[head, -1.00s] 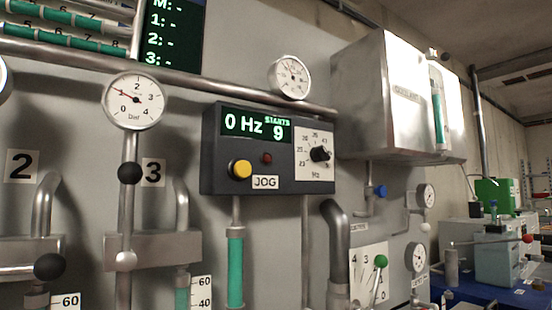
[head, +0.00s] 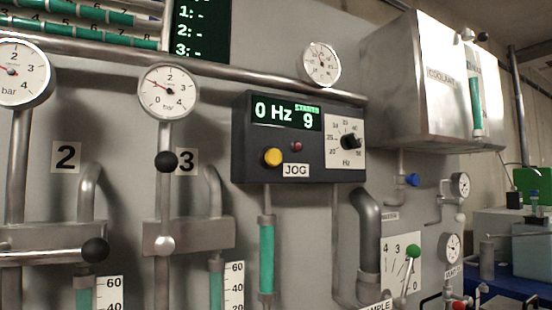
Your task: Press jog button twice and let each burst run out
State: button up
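The dark jog control box (head: 240,150) is fixed to the grey wall panel near the middle of the head view. Its round yellow button (head: 273,157) sits at the lower left of its face, left of the JOG label (head: 296,170). The green display (head: 286,113) reads 0 Hz and STARTS 9. A small red lamp (head: 297,146) is above the label and looks dark. A black knob (head: 350,142) sits on a white Hz dial at the right. My gripper is not in view, and nothing covers the button.
A horizontal pipe (head: 240,79) runs just above the box. Gauges (head: 168,92) and black-knobbed levers (head: 94,250) are at the left. A metal coolant tank (head: 400,80) juts out at the upper right. A green-knobbed lever (head: 412,252) is lower right. The space before the box looks clear.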

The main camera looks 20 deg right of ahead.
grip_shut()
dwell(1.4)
